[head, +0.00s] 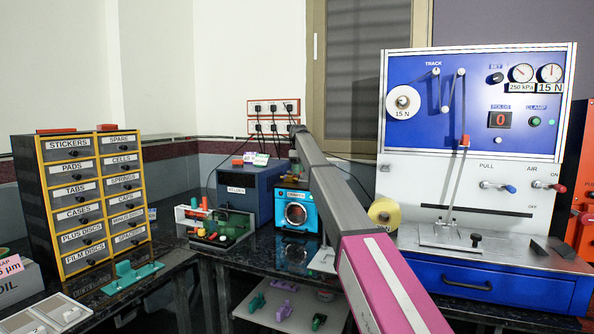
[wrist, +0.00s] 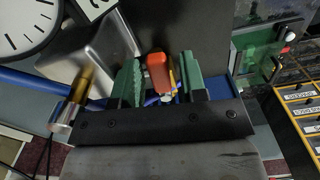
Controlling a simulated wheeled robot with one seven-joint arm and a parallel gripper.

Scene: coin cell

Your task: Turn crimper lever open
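My gripper (wrist: 160,64) shows in the wrist view as two green ridged fingers standing apart. A red-orange lever grip (wrist: 157,72) lies between them, nearer the middle, with dark gaps on both sides. Its lower end and the shaft below are partly hidden by the gripper's black crossbar. A grey metal body (wrist: 100,62) and a white dial gauge (wrist: 22,25) are at the left of the fingers. I cannot tell for sure which parts belong to the crimper. In the head view my arm reaches toward the cyan machine (head: 296,213), and the fingers cannot be made out.
A labelled drawer cabinet (head: 75,205) stands at left, also at right in the wrist view (wrist: 300,104). A green fixture (wrist: 258,45) is near it there. In the head view, a blue box (head: 240,192), a yellow roll (head: 384,213) and a large blue-white machine (head: 470,220) crowd the bench.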

